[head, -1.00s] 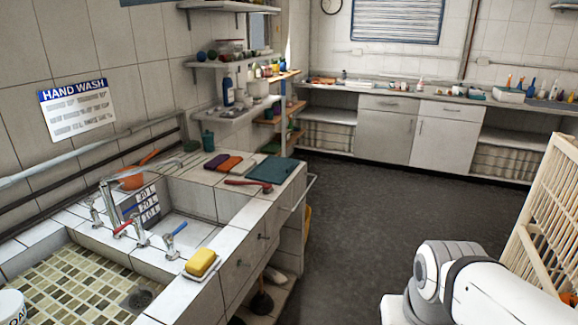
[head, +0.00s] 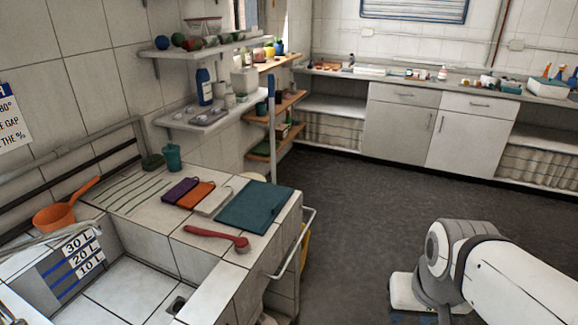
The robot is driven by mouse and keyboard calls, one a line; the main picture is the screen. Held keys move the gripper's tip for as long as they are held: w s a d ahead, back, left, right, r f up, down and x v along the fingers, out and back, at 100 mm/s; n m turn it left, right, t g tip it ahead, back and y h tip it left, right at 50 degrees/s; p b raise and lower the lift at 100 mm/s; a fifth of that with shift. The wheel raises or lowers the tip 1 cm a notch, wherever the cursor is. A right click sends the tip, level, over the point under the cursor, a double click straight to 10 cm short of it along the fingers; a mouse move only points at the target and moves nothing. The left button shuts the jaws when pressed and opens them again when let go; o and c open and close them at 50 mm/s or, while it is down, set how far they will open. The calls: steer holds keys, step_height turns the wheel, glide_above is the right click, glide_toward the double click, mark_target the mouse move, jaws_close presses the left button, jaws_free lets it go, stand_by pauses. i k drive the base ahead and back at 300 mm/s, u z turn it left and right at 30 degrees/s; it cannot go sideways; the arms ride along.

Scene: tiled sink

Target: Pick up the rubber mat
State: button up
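A flat, dark teal rectangle that looks like the rubber mat (head: 256,205) lies on the tiled counter beside the sink, near the counter's right end. Its top is bare, and a small raised or folded spot shows near its right side. My gripper is out of the picture. Only white and grey links of my arm show at the lower right, well apart from the mat.
A red brush (head: 218,238) lies just in front of the mat. Grey, orange (head: 195,196) and purple pieces lie to its left. The sink basin (head: 125,295) is at lower left. A metal rail (head: 300,240) edges the counter. Dark floor (head: 360,215) is open to the right.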

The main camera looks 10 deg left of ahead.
mark_target(255, 208)
steer(key=i, duration=1.25)
steer(key=u, duration=1.85)
